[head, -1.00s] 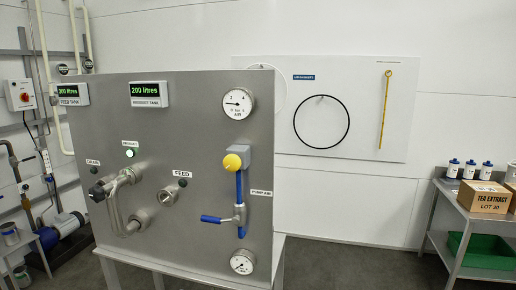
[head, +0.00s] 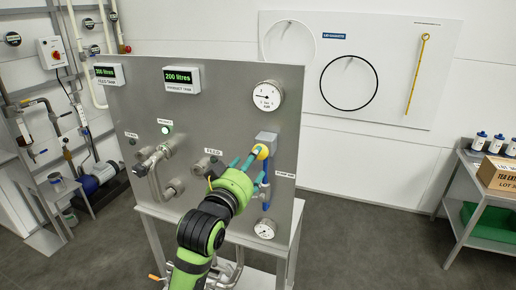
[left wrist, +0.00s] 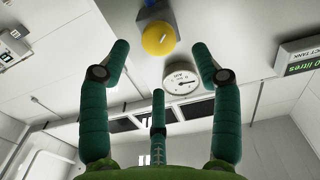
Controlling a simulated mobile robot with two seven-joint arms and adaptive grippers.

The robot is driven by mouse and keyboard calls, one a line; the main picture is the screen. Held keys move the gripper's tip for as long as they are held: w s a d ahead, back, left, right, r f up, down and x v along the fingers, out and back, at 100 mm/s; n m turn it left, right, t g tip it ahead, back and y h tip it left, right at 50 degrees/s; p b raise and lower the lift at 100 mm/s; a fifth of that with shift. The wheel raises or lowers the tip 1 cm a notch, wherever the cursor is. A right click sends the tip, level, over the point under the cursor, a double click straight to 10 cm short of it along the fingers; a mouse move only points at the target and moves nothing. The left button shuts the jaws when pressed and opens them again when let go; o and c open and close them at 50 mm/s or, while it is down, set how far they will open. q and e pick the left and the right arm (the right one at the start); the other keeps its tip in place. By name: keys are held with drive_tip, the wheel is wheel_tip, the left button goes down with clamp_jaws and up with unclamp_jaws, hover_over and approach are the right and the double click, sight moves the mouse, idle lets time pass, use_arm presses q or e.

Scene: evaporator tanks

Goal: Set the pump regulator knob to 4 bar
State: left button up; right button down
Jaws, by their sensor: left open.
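The yellow round regulator knob (head: 262,151) sits on a grey block on the steel panel, above the blue-handled valve. In the left wrist view the knob (left wrist: 158,38) shows beyond my fingertips, with a pointer mark on its face. My left gripper (head: 250,164) is in front of the panel, just below and left of the knob, its teal fingers partly overlapping the valve. In the left wrist view the gripper (left wrist: 160,66) is open and empty, its fingers spread. The air gauge (head: 267,95) is above the knob, its needle pointing left; I cannot read its value. My right gripper is not in view.
The blue valve (head: 265,188) is partly hidden by my gripper. A lower gauge (head: 265,229) sits beneath it. Pipe fittings (head: 155,160) and the feed port stick out to the left. A side table (head: 489,170) with a box stands far right; the floor between is clear.

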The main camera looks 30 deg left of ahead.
sight(264, 153)
use_arm(q)
drive_tip(key=shift+p+x, duration=1)
drive_tip(key=shift+x, duration=1.8)
drive_tip(key=c, duration=1.1)
